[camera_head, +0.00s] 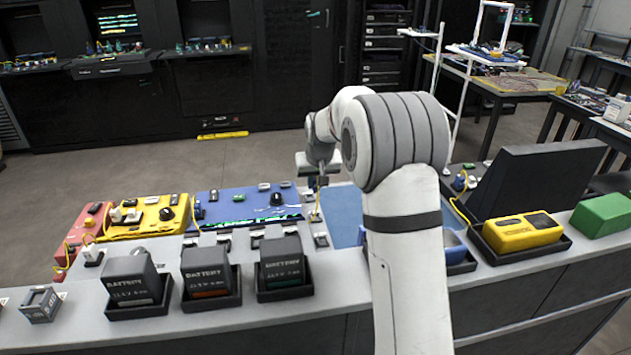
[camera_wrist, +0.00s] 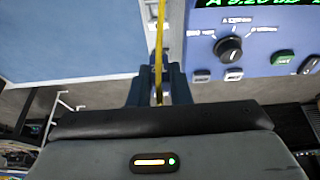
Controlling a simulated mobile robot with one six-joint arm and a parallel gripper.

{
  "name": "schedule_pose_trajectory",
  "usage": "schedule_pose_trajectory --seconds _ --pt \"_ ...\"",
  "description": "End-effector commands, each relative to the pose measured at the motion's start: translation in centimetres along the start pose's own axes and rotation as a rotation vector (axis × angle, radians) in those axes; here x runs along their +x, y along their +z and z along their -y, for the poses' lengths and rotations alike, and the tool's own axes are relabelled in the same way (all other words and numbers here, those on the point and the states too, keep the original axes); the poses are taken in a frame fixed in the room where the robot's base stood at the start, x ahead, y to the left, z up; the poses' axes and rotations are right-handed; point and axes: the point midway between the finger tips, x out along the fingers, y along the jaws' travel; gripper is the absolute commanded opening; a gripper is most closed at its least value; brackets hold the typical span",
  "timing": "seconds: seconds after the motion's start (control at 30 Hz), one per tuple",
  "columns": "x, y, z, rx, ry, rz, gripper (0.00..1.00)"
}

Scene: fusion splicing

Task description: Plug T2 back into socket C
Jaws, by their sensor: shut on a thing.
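My gripper (camera_head: 318,182) is over the right edge of the blue panel (camera_head: 235,205). In the wrist view its dark blue fingers (camera_wrist: 160,88) are closed around the end of a yellow cable (camera_wrist: 158,50). The plug itself is mostly hidden between the fingers, and I cannot read a T2 mark on it. In the head view the yellow cable (camera_head: 316,212) hangs below the gripper towards a small grey connector block (camera_head: 320,240) at the front. Other small blocks (camera_head: 257,238) stand in a row to its left. I cannot tell which socket is C.
A black knob (camera_wrist: 229,49) and buttons on the blue panel are close to the fingers. Three batteries (camera_head: 207,270) in black trays stand in front. A yellow device (camera_head: 522,232) and a dark upright panel (camera_head: 540,180) are on the right. A blue mat (camera_head: 343,215) has free room.

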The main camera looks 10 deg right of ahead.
Motion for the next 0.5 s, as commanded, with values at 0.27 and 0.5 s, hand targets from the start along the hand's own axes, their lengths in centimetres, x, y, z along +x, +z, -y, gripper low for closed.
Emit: schedule_pose_trajectory --seconds 0.27,0.5 --pt "-2.2 -0.9 0.0 0.0 0.0 -0.001 0.0" --pt "-4.0 -1.7 0.0 0.0 0.0 -0.002 0.0"
